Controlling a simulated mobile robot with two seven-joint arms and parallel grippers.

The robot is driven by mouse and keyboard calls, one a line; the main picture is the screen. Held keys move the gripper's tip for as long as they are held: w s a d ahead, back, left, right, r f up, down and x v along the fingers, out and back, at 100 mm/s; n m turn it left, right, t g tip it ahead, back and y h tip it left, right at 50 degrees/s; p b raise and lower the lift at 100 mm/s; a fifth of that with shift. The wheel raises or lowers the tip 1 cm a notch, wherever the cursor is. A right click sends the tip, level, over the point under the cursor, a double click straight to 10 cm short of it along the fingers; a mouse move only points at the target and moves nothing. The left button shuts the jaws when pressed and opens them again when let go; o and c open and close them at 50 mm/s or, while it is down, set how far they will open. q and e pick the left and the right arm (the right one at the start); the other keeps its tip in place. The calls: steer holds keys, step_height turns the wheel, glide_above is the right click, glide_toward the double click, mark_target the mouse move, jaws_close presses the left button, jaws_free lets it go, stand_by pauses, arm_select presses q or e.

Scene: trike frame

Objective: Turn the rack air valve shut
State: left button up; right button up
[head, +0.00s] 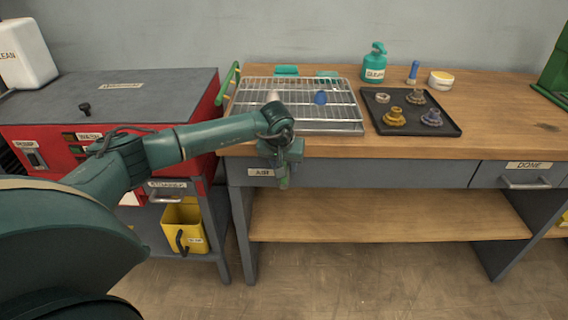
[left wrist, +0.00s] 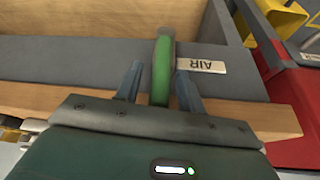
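The air valve's green handle (left wrist: 163,68) shows in the left wrist view, in front of the grey bench front and beside a white label reading AIR (left wrist: 201,66). In the head view its green end (head: 283,184) shows below my left gripper (head: 281,160), and the label (head: 261,172) is just left of it. My left gripper (left wrist: 158,78) is open, with one finger on each side of the handle. A gap shows at the left finger; the right finger is very close, and I cannot tell if it touches. My right gripper is not in view.
A wire rack tray (head: 345,112) holding a blue piece (head: 320,98) and a black tray (head: 455,118) with several fittings lie on the bench. A red cabinet (head: 40,158) with a yellow bin (head: 186,222) stands at the left. The lower shelf (head: 390,215) is clear.

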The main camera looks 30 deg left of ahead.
arm_select(q)
steer(key=shift+f, duration=0.1)
jaws_close()
stand_by(0.4)
